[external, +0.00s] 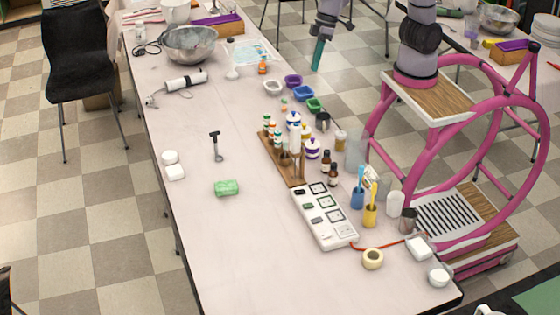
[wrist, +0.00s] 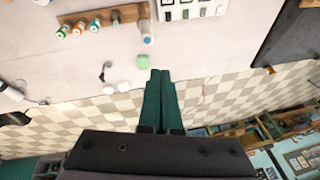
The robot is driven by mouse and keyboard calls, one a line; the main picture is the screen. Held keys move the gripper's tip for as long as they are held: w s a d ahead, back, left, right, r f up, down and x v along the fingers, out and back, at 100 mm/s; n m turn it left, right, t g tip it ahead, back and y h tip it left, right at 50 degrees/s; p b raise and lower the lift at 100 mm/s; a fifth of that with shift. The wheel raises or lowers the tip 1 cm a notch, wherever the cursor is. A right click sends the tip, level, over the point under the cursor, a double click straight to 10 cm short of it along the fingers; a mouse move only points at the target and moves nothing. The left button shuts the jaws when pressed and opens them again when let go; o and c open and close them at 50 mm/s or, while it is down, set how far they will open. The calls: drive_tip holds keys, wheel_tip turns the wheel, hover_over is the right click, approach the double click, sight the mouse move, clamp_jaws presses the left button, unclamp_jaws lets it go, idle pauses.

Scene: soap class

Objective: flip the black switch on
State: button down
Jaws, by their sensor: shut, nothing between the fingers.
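A white power strip (external: 345,240) lies on the long table, with several sockets and small dark switches along it. A dark switch (external: 308,206) shows on its left side; its on or off position is too small to tell. In the wrist view, part of the strip (wrist: 190,13) shows at the top edge, beyond my fingertips. My gripper (external: 317,68) has green fingers and hangs at the far side of the table, apart from the strip. In the wrist view its fingers (wrist: 160,72) are together and empty.
A wooden rack (external: 296,180) of small bottles stands beside the strip. Blue (external: 357,198) and yellow (external: 370,215) brush cups, a tape roll (external: 373,259) and a red cord (external: 375,246) are close by. A green soap (external: 227,188) lies left. The table's near left area is clear.

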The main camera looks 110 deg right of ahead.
drive_tip(key=w+a+f+n+g, duration=0.1)
drive_tip(key=w+a+f, duration=0.2)
drive_tip(key=f, duration=0.3)
drive_tip(key=w+a+f, duration=0.3)
drive_tip(key=f, duration=0.4)
drive_tip(key=n+g+h, duration=0.1)
drive_tip(key=h, duration=0.1)
hover_over(296, 192)
drive_tip(key=s, duration=0.2)
wheel_tip(296, 192, down, 11)
drive_tip(key=shift+s+f, duration=0.1)
drive_tip(key=shift+f, duration=0.5)
drive_tip(key=shift+f, duration=0.1)
drive_tip(key=f, duration=0.4)
drive_tip(key=w+f, duration=0.1)
drive_tip(key=f, duration=0.8)
drive_tip(key=shift+w+f, duration=0.35)
